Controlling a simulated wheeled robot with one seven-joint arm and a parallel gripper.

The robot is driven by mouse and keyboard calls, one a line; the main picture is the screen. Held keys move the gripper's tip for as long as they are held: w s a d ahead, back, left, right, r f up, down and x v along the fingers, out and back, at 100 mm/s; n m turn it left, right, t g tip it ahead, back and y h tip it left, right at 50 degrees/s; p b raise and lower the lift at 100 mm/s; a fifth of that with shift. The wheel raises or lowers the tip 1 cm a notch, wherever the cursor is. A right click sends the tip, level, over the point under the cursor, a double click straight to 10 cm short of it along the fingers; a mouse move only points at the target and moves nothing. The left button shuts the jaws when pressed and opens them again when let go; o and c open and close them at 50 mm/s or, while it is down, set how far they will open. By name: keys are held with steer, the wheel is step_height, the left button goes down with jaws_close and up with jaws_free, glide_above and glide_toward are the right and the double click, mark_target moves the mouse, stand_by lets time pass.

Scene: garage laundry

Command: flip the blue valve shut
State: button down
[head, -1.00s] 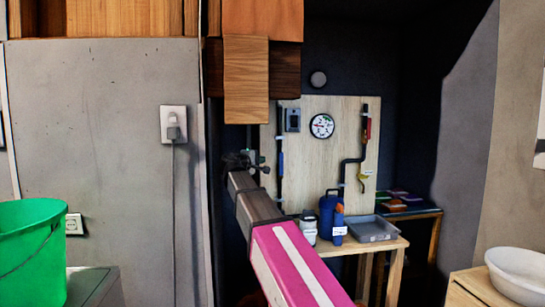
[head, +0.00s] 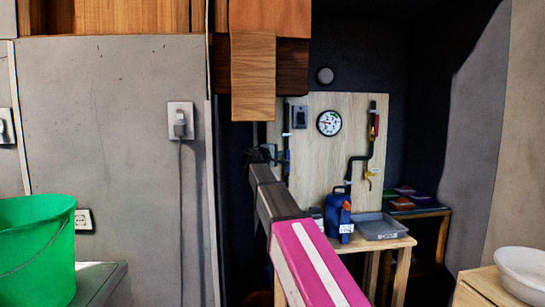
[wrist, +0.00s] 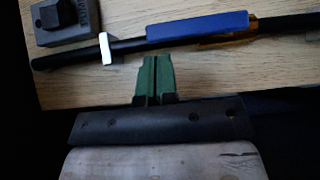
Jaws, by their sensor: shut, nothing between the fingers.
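The blue valve handle (wrist: 197,26) is a flat blue bar in the wrist view. It lies along a black pipe (wrist: 110,52), with a brass-coloured part showing beside it. In the head view the blue handle (head: 287,156) shows small on the left pipe of the wooden board, partly hidden by my arm. My gripper (wrist: 156,62) has green fingers pressed together, empty. Its tips are just below the pipe and handle in the wrist picture, apparently not touching them. In the head view my gripper (head: 259,154) is dark and hard to make out beside the board's left edge.
The wooden board (head: 335,155) also carries a gauge (head: 329,123), a grey box (head: 299,116), and a right pipe with red and yellow handles. Below, a bench holds a blue jug (head: 338,214) and a grey tray (head: 379,226). Wooden cabinets (head: 253,75) hang above my arm.

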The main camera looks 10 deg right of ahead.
steer(key=shift+x, duration=1)
steer(key=shift+d, duration=0.1)
steer(key=shift+d+r+m, duration=0.1)
steer(key=shift+d+m, duration=0.05)
steer(key=shift+m, duration=0.15)
